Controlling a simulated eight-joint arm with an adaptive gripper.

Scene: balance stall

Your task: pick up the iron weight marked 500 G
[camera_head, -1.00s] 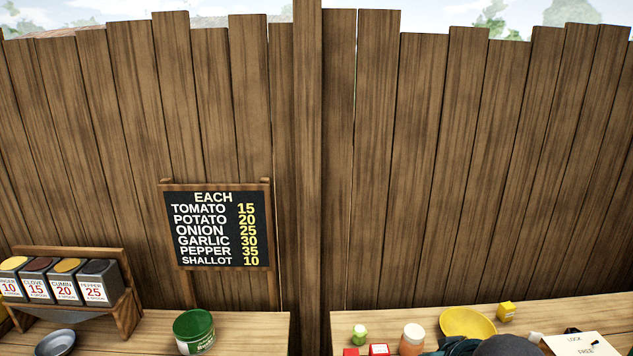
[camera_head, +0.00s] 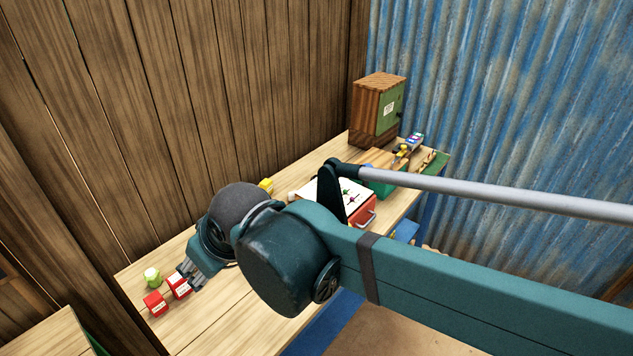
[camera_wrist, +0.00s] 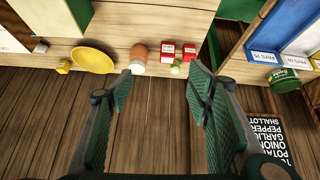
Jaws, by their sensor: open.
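I cannot make out an iron weight marked 500 G in either view. My gripper (camera_head: 203,268) is over the near left part of the wooden table in the head view, beside two small red boxes. In the wrist view my gripper (camera_wrist: 160,72) has its two green fingers wide apart, with nothing between them. Beyond the fingertips stand a brown jar with a white base (camera_wrist: 139,58), a small green item (camera_wrist: 176,69) and the red boxes (camera_wrist: 168,47). My arm hides much of the table in the head view.
The table (camera_head: 210,325) also bears a white panel (camera_head: 358,202) above a red drawer and a wooden cabinet (camera_head: 372,115) at the far end.

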